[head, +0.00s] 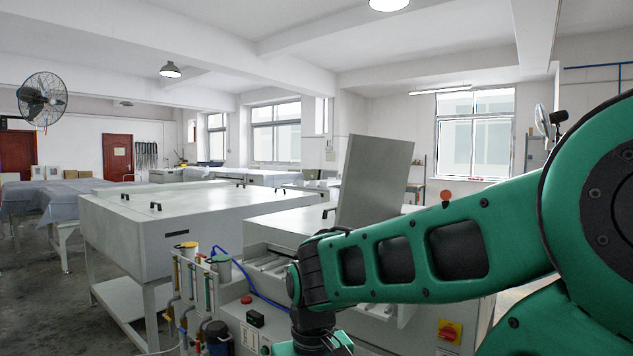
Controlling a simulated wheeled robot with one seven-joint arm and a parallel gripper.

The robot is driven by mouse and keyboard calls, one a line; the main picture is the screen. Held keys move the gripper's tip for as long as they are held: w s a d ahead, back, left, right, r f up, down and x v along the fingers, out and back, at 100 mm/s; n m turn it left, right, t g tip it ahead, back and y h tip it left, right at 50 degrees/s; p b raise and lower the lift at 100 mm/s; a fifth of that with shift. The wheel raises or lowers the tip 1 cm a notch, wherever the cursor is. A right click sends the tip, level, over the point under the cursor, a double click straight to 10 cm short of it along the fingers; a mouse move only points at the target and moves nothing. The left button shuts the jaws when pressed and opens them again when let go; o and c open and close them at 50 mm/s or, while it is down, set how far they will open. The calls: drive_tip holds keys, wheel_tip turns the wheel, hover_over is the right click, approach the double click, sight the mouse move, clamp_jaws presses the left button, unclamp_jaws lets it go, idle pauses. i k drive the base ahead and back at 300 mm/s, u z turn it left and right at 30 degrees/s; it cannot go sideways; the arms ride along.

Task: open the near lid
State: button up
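The plate processor (285,222) is a pale grey machine in the middle of the head view. A flat grey lid panel (375,182) stands raised and slightly tilted above its near part. I cannot tell for sure whether this panel is the near lid. Below and left of it, an opening (268,262) shows pale inner parts. My green arm reaches across from the right, in front of the machine, and hides much of its near side. The arm's wrist bends down at the bottom edge. My gripper is out of view, so its hold cannot be seen.
A large grey cabinet (185,228) with black handles stands to the left. Pipes, small containers (222,268) and a blue hose (250,285) stand at the machine's near left corner. A red-yellow switch (449,331) is on its front. Open floor (40,300) lies at far left.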

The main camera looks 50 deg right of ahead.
sight(375, 175)
drive_tip(key=z, duration=0.1)
drive_tip(key=i, duration=1.15)
drive_tip(key=z, duration=0.9)
drive_tip(key=i, duration=0.65)
drive_tip(key=z, duration=0.35)
